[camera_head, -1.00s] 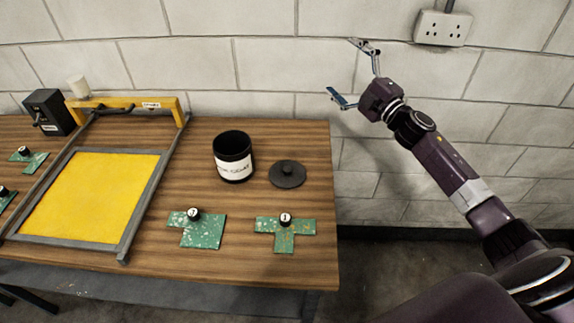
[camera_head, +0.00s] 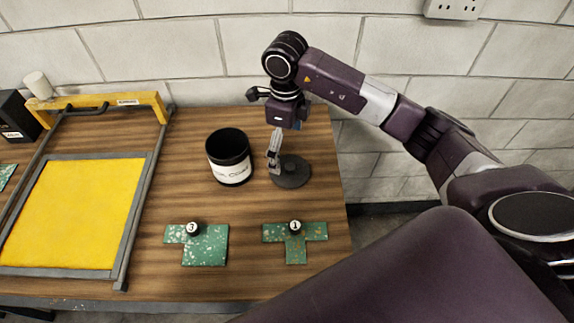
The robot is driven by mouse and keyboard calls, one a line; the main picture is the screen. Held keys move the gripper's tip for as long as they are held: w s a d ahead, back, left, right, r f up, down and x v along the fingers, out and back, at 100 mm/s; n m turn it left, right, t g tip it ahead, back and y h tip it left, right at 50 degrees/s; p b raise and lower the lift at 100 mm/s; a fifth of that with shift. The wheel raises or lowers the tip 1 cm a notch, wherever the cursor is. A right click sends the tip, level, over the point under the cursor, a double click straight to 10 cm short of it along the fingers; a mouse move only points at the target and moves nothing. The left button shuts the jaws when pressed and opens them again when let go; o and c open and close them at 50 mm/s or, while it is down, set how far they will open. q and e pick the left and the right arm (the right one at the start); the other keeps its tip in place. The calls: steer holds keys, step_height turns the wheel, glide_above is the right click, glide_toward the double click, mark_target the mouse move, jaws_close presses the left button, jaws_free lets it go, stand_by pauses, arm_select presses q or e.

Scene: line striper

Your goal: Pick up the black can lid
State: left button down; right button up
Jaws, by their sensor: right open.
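The black can lid (camera_head: 293,176) lies flat on the wooden table near its right edge, with a round knob on top. It is just right of the black can (camera_head: 230,160), which stands upright and open with a white label. My right gripper (camera_head: 274,164) points down at the lid's left side, between the can and the knob. It is open, and its fingers overlap the lid's left rim in the view. I cannot tell whether they touch it. Part of the lid's rim is hidden behind the fingers. My left gripper is not in view.
Two green speckled pieces with black numbered knobs lie in front, one on the left (camera_head: 214,247) and one on the right (camera_head: 296,250). A grey frame with a yellow panel (camera_head: 75,215) fills the left side. A block wall (camera_head: 420,45) stands behind the table (camera_head: 255,285).

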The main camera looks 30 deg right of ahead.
mark_target(290, 166)
steer(key=shift+s+d+f+p, duration=0.1)
steer(key=shift+s+f+p, duration=0.15)
steer(key=shift+f, duration=0.15)
steer(key=shift+s+f+p, duration=0.1)
steer(key=shift+f+p, duration=0.1)
steer(key=shift+f, duration=0.2)
steer(key=f, duration=0.1)
steer(key=f+p, duration=0.1)
steer(key=f, duration=0.1)
steer(key=f+p, duration=0.1)
steer(key=shift+s+d+f, duration=0.1)
steer(key=shift+d+f, duration=0.15)
steer(key=shift+f, duration=0.3)
steer(key=shift+c, duration=0.4)
jaws_close()
